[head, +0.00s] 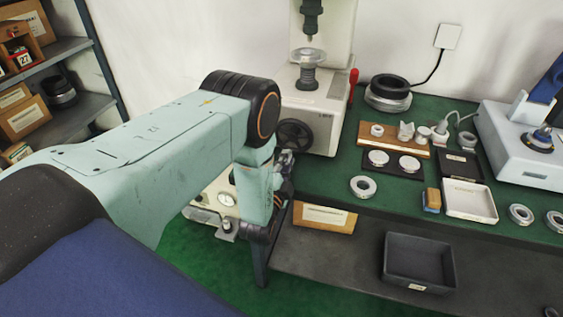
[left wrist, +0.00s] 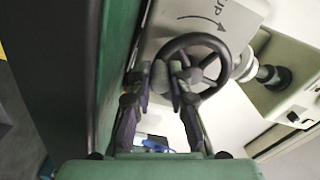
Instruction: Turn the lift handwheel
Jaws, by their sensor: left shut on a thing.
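The lift handwheel (head: 295,134) is a black spoked wheel on the side of the pale press (head: 316,110). In the left wrist view the handwheel (left wrist: 207,42) is seen nearly face on, beside a curved arrow and the word UP. My left gripper (head: 286,165) is at the wheel's lower edge in the head view, partly hidden by my own arm. In the left wrist view its fingers (left wrist: 168,72) are at the left part of the wheel, shut on it. The exact contact is hard to make out. My right gripper is not in view.
The press stands on the green bench (head: 320,180), with a red lever (head: 353,78) at its side. Right of it are a black-topped ring (head: 389,88), a wooden board with small parts (head: 390,146) and a white tray (head: 469,202). A dark bin (head: 418,263) is on the lower shelf.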

